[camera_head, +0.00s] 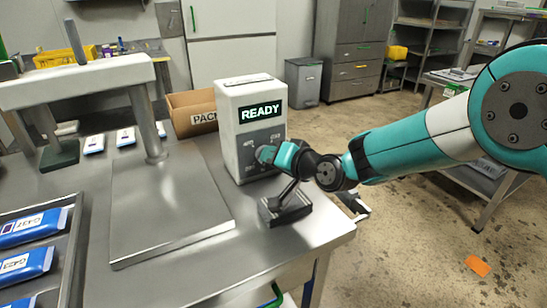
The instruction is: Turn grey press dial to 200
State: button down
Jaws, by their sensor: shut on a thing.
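A white control box (233,130) stands on the steel bench with a lit display (261,111) that reads READY. Below the display is a grey panel with small markings that are too small to read. My gripper (266,154) reaches in from the right and is shut at this panel, on the grey press dial. Its fingers and wrist hide the dial, so the dial's pointer and setting cannot be seen.
A small dark block with a lever (285,207) stands on the bench just below my wrist. A steel plate (165,215) lies left of the box. A tray (72,250) of blue pouches is at the far left. A cardboard box (188,122) is behind.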

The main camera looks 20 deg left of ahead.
jog(key=shift+s+a, duration=0.1)
jog(key=shift+a, duration=0.05)
jog(key=c, duration=1.2)
grip_release()
jog(key=shift+o, duration=0.4)
jog(key=shift+d, duration=0.2)
jog(key=b+v, duration=0.3)
jog(key=v, duration=1.4)
jog(key=shift+s+a, duration=0.1)
jog(key=shift+s, duration=0.05)
